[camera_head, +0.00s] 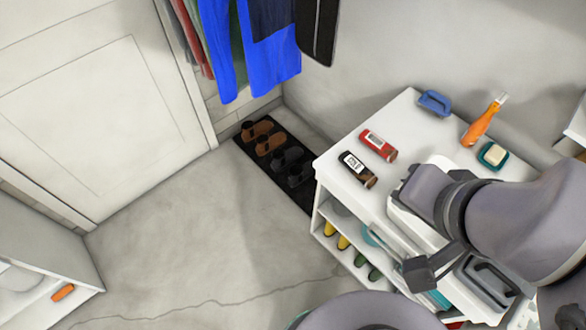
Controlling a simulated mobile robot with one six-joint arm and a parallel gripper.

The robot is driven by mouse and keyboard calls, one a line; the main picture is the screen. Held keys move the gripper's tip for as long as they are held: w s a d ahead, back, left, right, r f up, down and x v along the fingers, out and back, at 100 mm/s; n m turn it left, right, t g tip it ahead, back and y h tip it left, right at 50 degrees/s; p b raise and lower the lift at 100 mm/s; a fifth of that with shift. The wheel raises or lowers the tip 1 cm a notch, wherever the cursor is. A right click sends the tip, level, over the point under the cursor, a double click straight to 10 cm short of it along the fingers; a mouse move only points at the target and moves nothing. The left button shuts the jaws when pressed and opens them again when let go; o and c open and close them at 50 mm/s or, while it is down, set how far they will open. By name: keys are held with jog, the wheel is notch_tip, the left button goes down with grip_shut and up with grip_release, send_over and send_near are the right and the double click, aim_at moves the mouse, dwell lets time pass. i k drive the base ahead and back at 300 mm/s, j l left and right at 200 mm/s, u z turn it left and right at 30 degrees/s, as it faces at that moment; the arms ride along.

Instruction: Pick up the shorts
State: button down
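Several garments hang at the top centre, cut off by the upper edge. A bright blue garment (218,55) hangs with two long, narrow parts. A dark navy piece (272,18) overlaps its right side. I cannot tell for sure which of these, if any, is the shorts. My arm comes in from the right over a white shelf unit. My gripper (421,271) seems to be the dark jointed part at the lower right, well away from the garments. Its fingers are partly hidden, and I cannot tell whether they are apart.
The white shelf unit (332,160) carries a red can (378,145), a dark bottle (358,170), a blue brush (434,102), an orange bottle (481,122) and a soap dish (492,155). A black mat (252,156) holds several shoes. The floor at left centre is clear.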

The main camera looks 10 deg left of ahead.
aim_at(364, 175)
jog(key=u, duration=0.25)
jog(key=i+j+z, duration=0.15)
jog(key=z, duration=0.3)
jog(key=i+j+z, duration=0.15)
jog(key=j+z, duration=0.15)
jog(key=z, duration=0.15)
jog(key=j+z, duration=0.3)
jog(key=z, duration=0.15)
jog(key=i+j+z, duration=0.1)
jog(key=j+z, duration=0.35)
jog(key=l, duration=0.15)
